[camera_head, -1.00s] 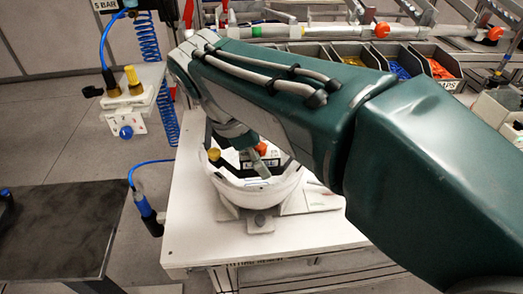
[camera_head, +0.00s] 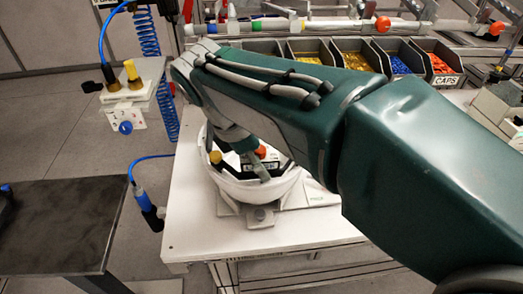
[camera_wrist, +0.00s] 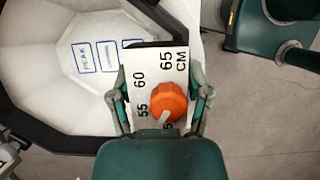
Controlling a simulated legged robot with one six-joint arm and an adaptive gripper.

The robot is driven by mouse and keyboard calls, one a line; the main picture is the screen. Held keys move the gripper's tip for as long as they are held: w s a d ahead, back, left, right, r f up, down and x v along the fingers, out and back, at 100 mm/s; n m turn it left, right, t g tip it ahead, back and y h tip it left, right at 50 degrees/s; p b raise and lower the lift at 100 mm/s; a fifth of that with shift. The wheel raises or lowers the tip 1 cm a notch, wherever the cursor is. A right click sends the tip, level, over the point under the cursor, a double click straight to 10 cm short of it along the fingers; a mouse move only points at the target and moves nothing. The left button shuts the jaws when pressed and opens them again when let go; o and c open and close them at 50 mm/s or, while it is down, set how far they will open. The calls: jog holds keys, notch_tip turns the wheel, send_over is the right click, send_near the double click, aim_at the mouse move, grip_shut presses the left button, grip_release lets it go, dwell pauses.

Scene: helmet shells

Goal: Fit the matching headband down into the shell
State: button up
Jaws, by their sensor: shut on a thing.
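The white helmet shell (camera_head: 248,190) sits open side up on a grey stand on the white table (camera_head: 188,232). My gripper (camera_head: 262,172) reaches down inside it, partly hidden by my arm. In the wrist view my gripper (camera_wrist: 162,108) is shut on the headband's white size plate (camera_wrist: 152,68), marked 55, 60 and 65 CM, with an orange knob (camera_wrist: 168,102). A dark angular band (camera_wrist: 52,136) runs around the white interior and appears to be the headband. A dark part with a white label (camera_head: 246,164) shows inside the shell. I cannot tell how deep the headband sits.
Bins of small coloured parts (camera_head: 403,64) stand behind the table. A hanging fixture with a yellow knob (camera_head: 131,72) and a blue-hosed tool (camera_head: 148,212) are at the left. A dark-topped table (camera_head: 58,225) stands at front left. The front of the white table is clear.

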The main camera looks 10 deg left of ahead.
jog(key=o, duration=1.2)
jog(key=shift+f, duration=0.1)
jog(key=v, duration=1.2)
